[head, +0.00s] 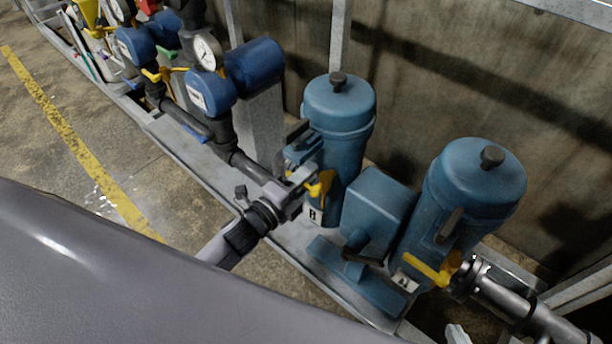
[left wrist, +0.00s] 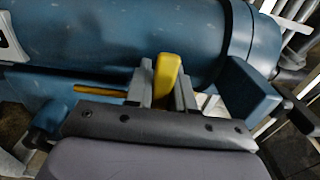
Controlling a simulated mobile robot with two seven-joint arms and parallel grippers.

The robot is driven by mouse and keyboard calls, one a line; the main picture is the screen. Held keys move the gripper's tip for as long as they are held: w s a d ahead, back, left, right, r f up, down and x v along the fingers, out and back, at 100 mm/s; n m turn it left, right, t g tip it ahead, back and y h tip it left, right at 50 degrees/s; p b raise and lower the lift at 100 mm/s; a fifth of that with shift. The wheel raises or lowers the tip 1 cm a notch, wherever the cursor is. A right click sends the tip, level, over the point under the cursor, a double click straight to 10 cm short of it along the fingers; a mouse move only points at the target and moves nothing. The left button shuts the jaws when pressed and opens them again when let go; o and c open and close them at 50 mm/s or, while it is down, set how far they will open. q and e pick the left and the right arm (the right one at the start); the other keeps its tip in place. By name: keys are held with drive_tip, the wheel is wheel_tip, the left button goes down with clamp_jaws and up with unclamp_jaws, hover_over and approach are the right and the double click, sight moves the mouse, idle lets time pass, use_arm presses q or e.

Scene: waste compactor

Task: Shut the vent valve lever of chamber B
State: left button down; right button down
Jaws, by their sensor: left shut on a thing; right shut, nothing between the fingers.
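The vent valve lever of chamber B is a yellow bar (head: 322,185) on the front of the left blue canister, chamber B (head: 340,110), above its "B" label (head: 316,216). My left gripper (head: 304,178) is at this lever. In the left wrist view the yellow lever (left wrist: 166,74) stands between the two grey fingers (left wrist: 163,92), which are shut on it.
A blue pump-like unit (head: 378,205) stands between the canisters. Dark pipes, blue housings and a pressure gauge (head: 207,52) lie up left. A concrete wall (head: 470,75) is behind. Floor with a yellow stripe (head: 70,130) is clear at left.

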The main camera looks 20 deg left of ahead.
use_arm(q)
drive_tip(key=c, duration=1.1)
unclamp_jaws()
drive_tip(key=shift+o, duration=0.2)
drive_tip(key=shift+s, duration=0.1)
drive_tip(key=v, duration=0.7)
drive_tip(key=shift+r, duration=0.1)
drive_tip(key=s+r+n+g+y+p, duration=0.1)
drive_tip(key=s+n+g+y+p, duration=0.3)
drive_tip(key=s+n+p, duration=0.6)
drive_tip(key=s+n+g, duration=0.2)
drive_tip(key=s+n, duration=0.1)
drive_tip(key=n, duration=0.6)
drive_tip(key=shift+s+a+r+n+p, duration=0.2)
drive_tip(key=shift+s+a+n+p, duration=0.1)
drive_tip(key=shift+n+p, duration=0.1)
